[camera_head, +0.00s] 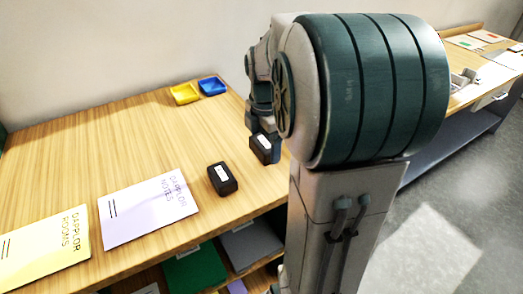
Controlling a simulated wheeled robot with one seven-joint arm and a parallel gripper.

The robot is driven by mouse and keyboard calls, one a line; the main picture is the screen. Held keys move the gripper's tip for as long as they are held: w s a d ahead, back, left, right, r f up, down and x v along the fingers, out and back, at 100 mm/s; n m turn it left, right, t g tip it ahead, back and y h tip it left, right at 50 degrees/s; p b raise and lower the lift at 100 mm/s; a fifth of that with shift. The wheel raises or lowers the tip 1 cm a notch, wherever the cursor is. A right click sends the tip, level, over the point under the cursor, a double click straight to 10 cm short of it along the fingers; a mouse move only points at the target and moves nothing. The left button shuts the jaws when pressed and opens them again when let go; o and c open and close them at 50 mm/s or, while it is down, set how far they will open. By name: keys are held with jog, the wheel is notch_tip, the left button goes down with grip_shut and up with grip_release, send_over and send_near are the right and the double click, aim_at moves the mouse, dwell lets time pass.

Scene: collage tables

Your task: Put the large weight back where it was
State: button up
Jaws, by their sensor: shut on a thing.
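My gripper (262,128) is at the right part of the wooden table, partly hidden by my own arm. It is shut on a dark block-shaped weight (265,148) with a white label. This weight is near the table's right front edge; I cannot tell whether it touches the tabletop. A second dark weight (222,179) with a white label lies on the table to the left and nearer to me. The two look similar in size, so I cannot tell surely which is the large one.
A purple booklet (148,208) and a yellow booklet (45,250) lie left on the table (110,140). A yellow tray (184,93) and a blue tray (212,86) stand at the back. A shelf below holds a green item (195,268). The table's middle is clear.

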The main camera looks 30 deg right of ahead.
jog(key=shift+f, duration=1.95)
jog(key=shift+f, duration=0.15)
jog(key=o, duration=1.8)
jog(key=shift+c, duration=0.2)
